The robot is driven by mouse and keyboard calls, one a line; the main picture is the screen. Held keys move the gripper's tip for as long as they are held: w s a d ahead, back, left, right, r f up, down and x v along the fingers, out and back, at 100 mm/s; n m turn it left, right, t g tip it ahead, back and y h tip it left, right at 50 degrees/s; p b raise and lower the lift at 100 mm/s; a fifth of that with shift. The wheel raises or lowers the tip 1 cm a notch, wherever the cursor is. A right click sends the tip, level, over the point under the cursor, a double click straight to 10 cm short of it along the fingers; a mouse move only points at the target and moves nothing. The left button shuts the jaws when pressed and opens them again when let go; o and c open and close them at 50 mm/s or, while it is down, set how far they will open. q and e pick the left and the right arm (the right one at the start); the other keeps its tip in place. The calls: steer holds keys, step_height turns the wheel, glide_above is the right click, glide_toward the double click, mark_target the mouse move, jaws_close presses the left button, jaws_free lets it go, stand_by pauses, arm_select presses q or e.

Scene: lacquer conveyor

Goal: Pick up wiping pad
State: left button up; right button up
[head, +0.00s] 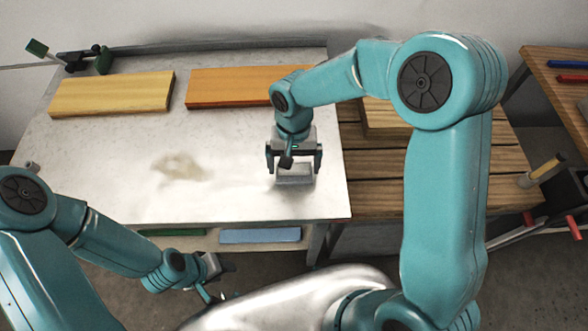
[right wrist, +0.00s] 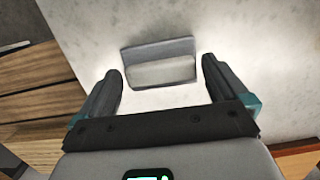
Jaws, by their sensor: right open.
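The wiping pad (head: 295,174) is a small grey block with a paler raised part, lying on the white table top (head: 110,135) near its right edge. My right gripper (head: 294,165) points down over the pad, open, with one finger on each side of it. In the right wrist view the pad (right wrist: 160,65) lies ahead of and between the open fingers (right wrist: 160,90), with no visible contact. My left gripper (head: 222,285) hangs low at the front of the table, away from the pad; its finger opening is unclear.
A pale yellow board (head: 112,94) and an orange board (head: 235,87) lie at the back of the table. A brownish smear (head: 180,167) marks the white top left of the pad. A slatted wooden bench (head: 375,190) adjoins on the right. Blue (head: 260,235) and green pieces sit below the front edge.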

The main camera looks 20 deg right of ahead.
mark_target(294, 166)
steer(key=c, duration=0.9)
steer(key=shift+o, duration=0.2)
step_height(294, 166, up, 20)
steer(key=shift+o, duration=1)
steer(key=shift+c, duration=0.5)
steer(key=shift+w, duration=0.15)
